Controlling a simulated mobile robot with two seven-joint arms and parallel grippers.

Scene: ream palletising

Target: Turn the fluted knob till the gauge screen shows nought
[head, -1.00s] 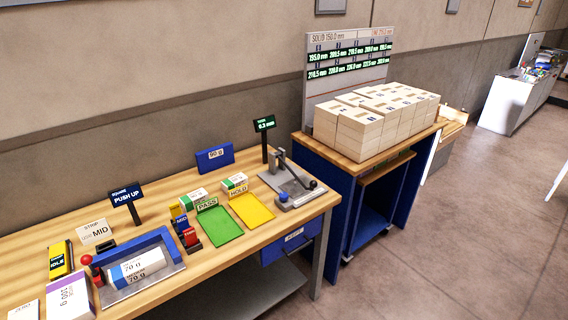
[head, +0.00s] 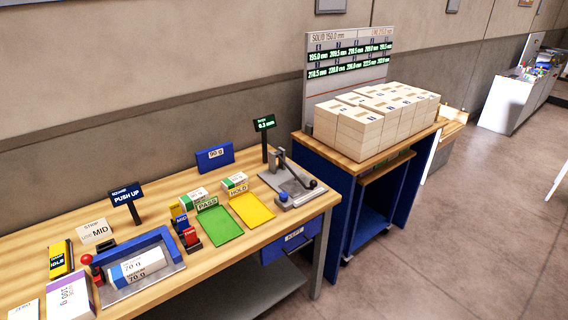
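The gauge screen (head: 265,123) is a small dark panel on a black post at the back right of the wooden bench. It shows green figures in mm, too small to read surely. Below it a grey metal gauge stand (head: 291,186) sits at the bench's right end, with a lever arm and a black ball. A small blue knob (head: 283,196) is at the stand's front left; its fluting is too fine to make out, so I cannot tell if it is the fluted knob. Neither of my grippers is in view.
Green (head: 216,226) and yellow (head: 252,210) trays lie left of the stand. A blue fixture (head: 137,252) holds a 70 g ream further left. A blue-sided table (head: 343,150) with stacked white blocks (head: 375,118) stands right, close to the bench. Floor (head: 430,240) at front right is clear.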

